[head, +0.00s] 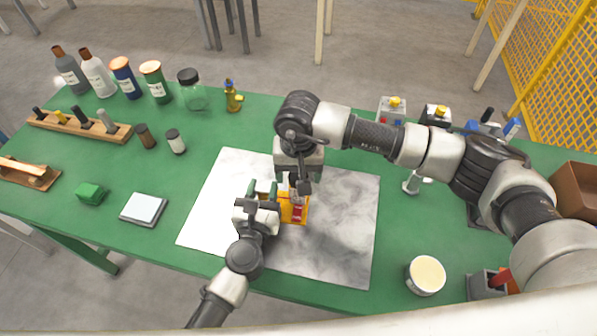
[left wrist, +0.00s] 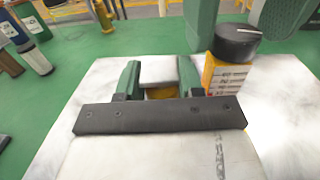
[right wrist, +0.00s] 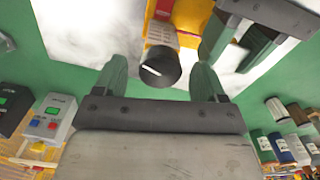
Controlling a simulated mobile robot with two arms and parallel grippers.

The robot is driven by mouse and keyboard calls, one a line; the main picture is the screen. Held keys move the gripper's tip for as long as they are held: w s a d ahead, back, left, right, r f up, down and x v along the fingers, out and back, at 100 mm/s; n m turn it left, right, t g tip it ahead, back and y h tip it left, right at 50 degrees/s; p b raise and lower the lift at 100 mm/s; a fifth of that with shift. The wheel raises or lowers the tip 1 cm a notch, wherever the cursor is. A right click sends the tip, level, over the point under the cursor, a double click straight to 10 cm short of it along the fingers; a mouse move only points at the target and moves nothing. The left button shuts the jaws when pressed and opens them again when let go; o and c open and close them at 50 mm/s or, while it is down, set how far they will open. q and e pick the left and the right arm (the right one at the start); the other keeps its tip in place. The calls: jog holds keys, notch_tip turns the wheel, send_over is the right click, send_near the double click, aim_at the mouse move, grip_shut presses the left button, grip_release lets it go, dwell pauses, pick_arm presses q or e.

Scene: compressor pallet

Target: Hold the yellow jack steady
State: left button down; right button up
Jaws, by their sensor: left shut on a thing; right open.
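The yellow jack (head: 296,212), a small yellow block with a red and white label, stands on the pale marbled sheet. My left gripper (head: 263,188) is shut on part of it, a pale-topped yellow piece (left wrist: 160,72) between the green fingers in the left wrist view. A black round knob (left wrist: 237,42) with a white line sits on the labelled part of the jack. My right gripper (right wrist: 161,78) is open above it, with the knob between its fingers and gaps at both sides in the right wrist view. In the head view my right arm partly hides the jack.
The marbled sheet (head: 345,240) lies on the green table (head: 190,250). A round cream-topped tin (head: 426,274) stands front right. Bottles and jars (head: 124,77) line the back left. Grey button boxes (head: 391,108) stand behind my right arm. A white-topped pad (head: 144,208) lies left.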

jog(key=shift+f, duration=0.3)
jog(key=c, duration=0.9)
dwell(0.8)
jog(key=o, duration=0.9)
jog(key=shift+r, duration=0.15)
